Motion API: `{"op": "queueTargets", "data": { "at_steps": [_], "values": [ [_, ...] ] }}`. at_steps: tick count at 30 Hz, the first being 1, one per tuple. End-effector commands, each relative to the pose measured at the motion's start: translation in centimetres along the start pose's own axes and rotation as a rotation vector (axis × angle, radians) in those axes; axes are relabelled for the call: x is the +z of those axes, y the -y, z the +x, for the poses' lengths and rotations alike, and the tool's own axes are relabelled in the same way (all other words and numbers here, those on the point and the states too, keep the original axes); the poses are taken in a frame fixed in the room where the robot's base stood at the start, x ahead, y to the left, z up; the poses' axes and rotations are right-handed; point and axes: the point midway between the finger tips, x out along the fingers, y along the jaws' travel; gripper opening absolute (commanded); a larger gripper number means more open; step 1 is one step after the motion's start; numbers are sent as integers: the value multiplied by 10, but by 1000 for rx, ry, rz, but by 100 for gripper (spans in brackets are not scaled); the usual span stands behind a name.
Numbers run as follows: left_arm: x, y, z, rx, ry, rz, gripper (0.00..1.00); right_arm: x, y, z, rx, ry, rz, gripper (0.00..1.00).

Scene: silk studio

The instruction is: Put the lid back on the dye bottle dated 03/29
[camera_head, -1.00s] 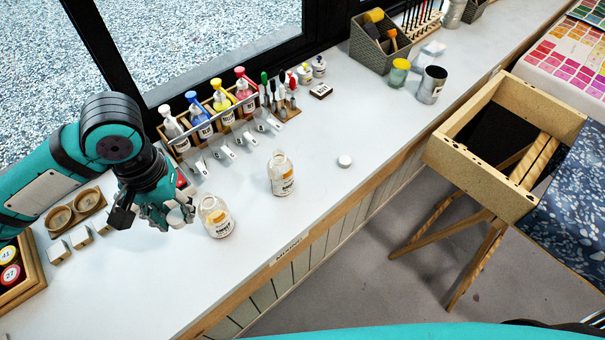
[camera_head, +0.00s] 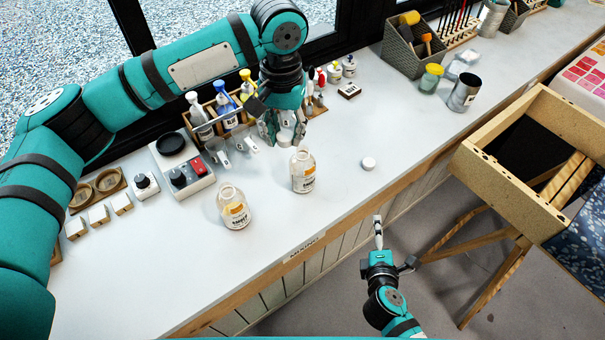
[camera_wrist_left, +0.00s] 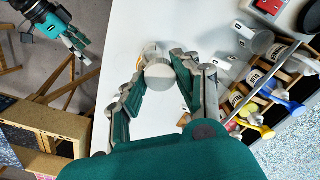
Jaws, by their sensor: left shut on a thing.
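My left gripper (camera_head: 284,132) is shut on a small round white lid (camera_head: 287,118), at the back of the counter beside the right-hand bottle. The wrist view shows the lid (camera_wrist_left: 160,75) between the fingertips. Two lidless clear bottles with white and orange labels stand upright on the counter: a left one (camera_head: 233,208) and a right one (camera_head: 303,172). Their label dates are too small to read. A second white lid (camera_head: 368,164) lies on the counter to the right. My right gripper (camera_head: 378,235) is empty in front of the counter; its finger opening is unclear.
A wooden rack with pump bottles (camera_head: 222,113) and scoops stands behind the bottles. A scale (camera_head: 183,165) and small white blocks are on the left. A glass jar (camera_head: 431,78) and metal cup (camera_head: 464,92) stand at the right. The counter around the loose lid is clear.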

Motion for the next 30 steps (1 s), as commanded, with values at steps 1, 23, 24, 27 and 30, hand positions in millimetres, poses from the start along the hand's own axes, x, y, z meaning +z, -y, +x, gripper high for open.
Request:
{"op": "queueTargets", "data": {
  "at_steps": [1, 23, 24, 27, 30],
  "values": [
    [-11, -8, -4, -2, -4, 13, 22, -2, -40, -9, 121, 10, -143, 86],
    [-34, -26, -16, 0, 1, 50, 22, -112, -136, -75, 782, 62, -1337, 86],
    [-34, -26, -16, 0, 1, 50, 22, -112, -136, -75, 782, 62, -1336, 86],
    [-34, -26, -16, 0, 1, 50, 22, -112, -136, -75, 781, 62, -1335, 86],
    [-34, -26, -15, 0, 1, 50, 22, -113, -138, -73, 780, 63, -1333, 86]
  ]
}}
